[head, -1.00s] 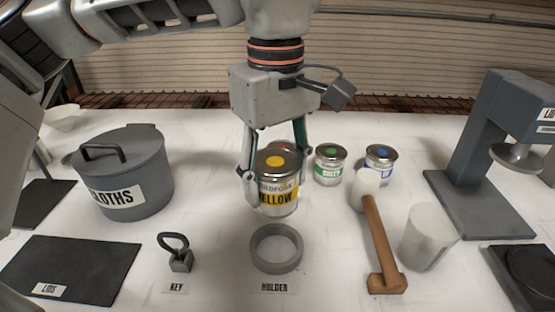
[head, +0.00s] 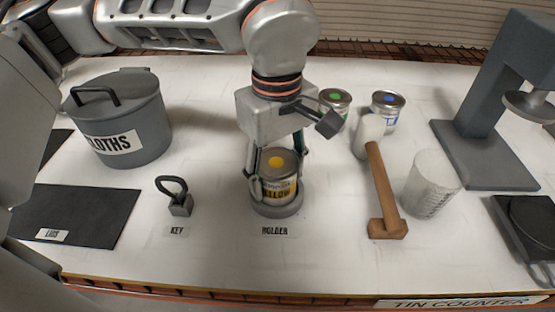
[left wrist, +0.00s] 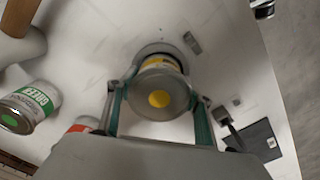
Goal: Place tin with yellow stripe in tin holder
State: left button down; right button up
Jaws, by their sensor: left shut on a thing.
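The tin with the yellow stripe (head: 279,188) is upright, with a yellow dot on its grey lid. My left gripper (head: 276,183) is shut on its sides. The tin holder (head: 277,210) is a grey ring on the counter behind the HOLDER label. The tin's base is at the ring's opening; I cannot tell whether it rests on the bottom. In the left wrist view the tin (left wrist: 159,98) is between my fingers (left wrist: 158,105), and part of the ring (left wrist: 160,49) shows beyond it. My right gripper is not in view.
The green tin (head: 335,103) and blue tin (head: 386,111) stand behind. A mallet (head: 380,185) and white cup (head: 432,184) are to the right. A key (head: 178,198) and CLOTHS pot (head: 120,120) are to the left. A red-labelled tin (left wrist: 82,125) shows in the wrist view.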

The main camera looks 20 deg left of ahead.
pick_arm(q)
jog(key=shift+f, duration=0.3)
jog(key=shift+f, duration=0.1)
jog(key=c, duration=1)
grip_release()
jog(key=shift+o, duration=0.2)
notch_tip(320, 180, up, 12)
jog(key=shift+r+p, duration=0.1)
jog(key=shift+p, duration=0.6)
